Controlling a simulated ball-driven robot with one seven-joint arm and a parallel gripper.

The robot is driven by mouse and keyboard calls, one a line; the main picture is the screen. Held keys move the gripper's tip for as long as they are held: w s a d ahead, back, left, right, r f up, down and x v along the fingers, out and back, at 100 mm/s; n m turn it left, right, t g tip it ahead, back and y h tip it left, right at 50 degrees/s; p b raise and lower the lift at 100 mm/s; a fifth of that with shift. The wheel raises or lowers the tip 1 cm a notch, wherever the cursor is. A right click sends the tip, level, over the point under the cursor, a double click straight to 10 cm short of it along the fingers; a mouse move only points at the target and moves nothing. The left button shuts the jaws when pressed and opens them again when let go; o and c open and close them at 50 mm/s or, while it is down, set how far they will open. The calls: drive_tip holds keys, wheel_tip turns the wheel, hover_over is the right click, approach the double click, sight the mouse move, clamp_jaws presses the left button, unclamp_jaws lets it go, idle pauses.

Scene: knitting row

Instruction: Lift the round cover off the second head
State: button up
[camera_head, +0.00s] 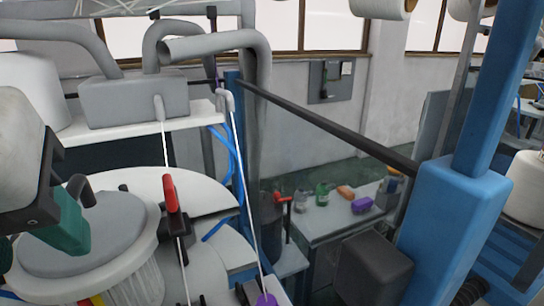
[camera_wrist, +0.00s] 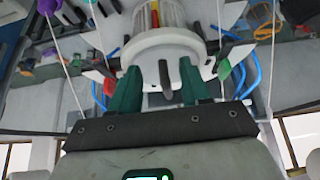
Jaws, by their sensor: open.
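The round cover (camera_head: 110,225) is a grey disc on top of a white ribbed head (camera_head: 138,285) at the lower left of the head view. A small grey handle (camera_head: 88,198) rises from it. My gripper (camera_head: 76,208) is over the cover, its green fingers apart near the handle. In the wrist view, the open fingers of my gripper (camera_wrist: 160,75) stand on either side of the handle (camera_wrist: 165,80), with the cover (camera_wrist: 160,47) beyond. Whether the fingers touch the handle cannot be told. My gripper hides part of the cover.
A red-handled piece (camera_head: 170,194) and taut white yarns stand just right of the head. A grey box with pipes (camera_head: 135,98) is behind. A blue post (camera_head: 455,215) and black rail (camera_head: 325,123) are at right. A bench (camera_head: 325,220) holds small items.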

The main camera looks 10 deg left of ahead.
sight(68, 189)
drive_tip(key=w+a, duration=0.2)
drive_tip(key=w, duration=0.1)
drive_tip(key=w+a, duration=0.1)
drive_tip(key=w, duration=0.1)
drive_tip(key=shift+w+a, duration=0.35)
drive_tip(key=shift+w, duration=0.25)
drive_tip(key=shift+w+a, duration=0.3)
drive_tip(key=shift+w, duration=0.25)
drive_tip(key=shift+x, duration=1.15)
drive_tip(key=shift+w+a+f, duration=0.15)
drive_tip(key=shift+a+f, duration=0.05)
drive_tip(key=shift+f, duration=0.15)
clamp_jaws()
